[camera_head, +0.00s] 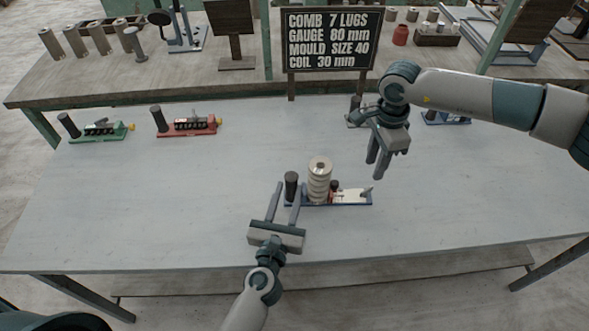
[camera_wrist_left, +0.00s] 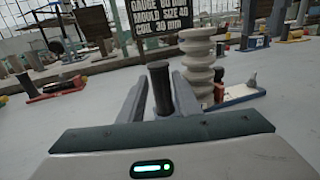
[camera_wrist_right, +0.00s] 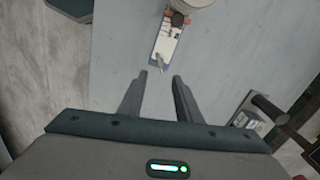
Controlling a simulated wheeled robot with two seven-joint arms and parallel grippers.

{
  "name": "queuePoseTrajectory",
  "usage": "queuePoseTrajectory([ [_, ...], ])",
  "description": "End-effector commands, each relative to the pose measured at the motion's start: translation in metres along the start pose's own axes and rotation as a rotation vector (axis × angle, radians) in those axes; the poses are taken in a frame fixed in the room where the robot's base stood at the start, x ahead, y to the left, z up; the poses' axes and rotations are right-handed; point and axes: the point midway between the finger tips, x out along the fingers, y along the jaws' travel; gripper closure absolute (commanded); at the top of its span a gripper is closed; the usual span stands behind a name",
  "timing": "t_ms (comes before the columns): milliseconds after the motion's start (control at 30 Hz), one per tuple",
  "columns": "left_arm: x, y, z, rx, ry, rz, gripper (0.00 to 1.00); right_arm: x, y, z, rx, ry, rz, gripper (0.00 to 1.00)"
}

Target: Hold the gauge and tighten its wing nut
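The gauge has a blue base (camera_head: 345,204) with a dark upright handle (camera_head: 291,186) at its left end. A cream ribbed column (camera_head: 319,178) stands just right of the handle. A small pale winged piece (camera_head: 367,191), apparently the wing nut, sits at the right end; it also shows in the right wrist view (camera_wrist_right: 160,64). My left gripper (camera_head: 288,188) is open, low over the table, with the handle (camera_wrist_left: 160,88) between its fingertips; contact cannot be told. My right gripper (camera_head: 377,167) is open and empty, pointing down, above and behind the gauge's right end.
A green device (camera_head: 98,134) and a red device (camera_head: 187,129) stand at the back left of the table. A blue device (camera_head: 445,119) is at the back right. A dark sign (camera_head: 331,40) stands at the back. The table's front left is clear.

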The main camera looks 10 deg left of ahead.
Motion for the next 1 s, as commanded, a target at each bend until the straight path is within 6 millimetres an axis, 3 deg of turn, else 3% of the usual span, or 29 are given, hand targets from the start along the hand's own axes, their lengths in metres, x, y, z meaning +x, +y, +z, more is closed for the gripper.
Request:
queuePoseTrajectory([
  [200,0.038,0.000,0.001,0.001,-0.002,0.000,0.69,0.000,0.000,0.000,0.000,0.000,0.000,0.69],
  [500,0.074,0.000,0.000,0.001,0.000,0.000,0.69,0.000,0.000,0.000,0.000,0.000,0.000,0.69],
  [967,0.083,0.000,0.000,0.001,0.001,0.000,0.69,0.000,0.000,0.000,0.000,0.000,0.000,0.69],
  [1000,0.083,0.000,0.000,0.001,0.001,0.000,0.74,0.000,0.000,0.000,0.000,0.000,0.000,0.69],
])
